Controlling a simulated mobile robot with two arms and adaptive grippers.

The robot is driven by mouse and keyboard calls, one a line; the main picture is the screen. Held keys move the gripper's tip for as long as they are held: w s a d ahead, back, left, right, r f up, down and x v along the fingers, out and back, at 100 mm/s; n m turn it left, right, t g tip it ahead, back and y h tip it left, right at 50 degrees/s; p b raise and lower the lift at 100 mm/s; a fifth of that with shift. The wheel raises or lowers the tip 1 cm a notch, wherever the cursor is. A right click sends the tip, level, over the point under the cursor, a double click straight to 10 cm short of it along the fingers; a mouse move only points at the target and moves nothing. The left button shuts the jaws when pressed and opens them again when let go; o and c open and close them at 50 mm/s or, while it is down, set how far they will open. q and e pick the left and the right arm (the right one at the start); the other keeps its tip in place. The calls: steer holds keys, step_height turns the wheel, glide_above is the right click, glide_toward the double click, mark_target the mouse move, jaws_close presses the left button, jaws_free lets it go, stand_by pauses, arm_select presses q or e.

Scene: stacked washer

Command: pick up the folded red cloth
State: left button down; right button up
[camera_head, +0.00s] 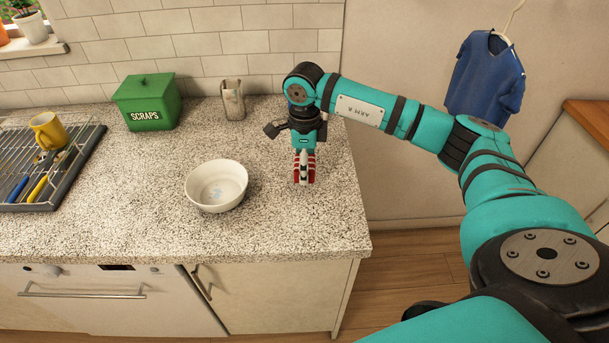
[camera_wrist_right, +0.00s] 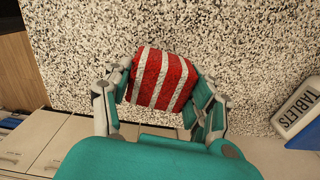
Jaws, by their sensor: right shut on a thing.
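The folded red cloth (camera_head: 311,168) has white stripes and is at the right part of the speckled counter. In the right wrist view the cloth (camera_wrist_right: 163,80) lies between my two finger pads, which press on its left and right sides. My right gripper (camera_head: 304,176) points down and is shut on the cloth; it also shows in the right wrist view (camera_wrist_right: 165,92). The fingers partly hide the cloth in the head view. I cannot tell whether the cloth touches the counter. My left gripper is not in view.
A white bowl (camera_head: 216,187) stands left of the gripper on the counter (camera_head: 120,215). Behind are a green SCRAPS bin (camera_head: 149,103) and a beige container (camera_head: 232,101). A dish rack (camera_head: 85,158) is far left. A box lettered TABLETS (camera_wrist_right: 298,110) shows in the wrist view.

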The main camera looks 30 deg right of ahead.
steer(key=s+a+b, duration=0.1)
steer(key=s+a, duration=0.2)
steer(key=s+a+r+b, duration=0.1)
steer(key=s+a, duration=0.2)
steer(key=s, duration=0.1)
steer(key=s+a+b, duration=0.1)
steer(key=s+a, duration=0.3)
steer(key=shift+r+b, duration=0.25)
steer(key=shift+b, duration=0.1)
steer(key=shift+s+a+r, duration=0.15)
steer(key=shift+s+a, duration=0.2)
steer(key=shift+s, duration=0.15)
steer(key=o, duration=0.6)
steer(key=shift+c, duration=0.2)
steer(key=c, duration=0.4)
steer(key=shift+c, duration=0.2)
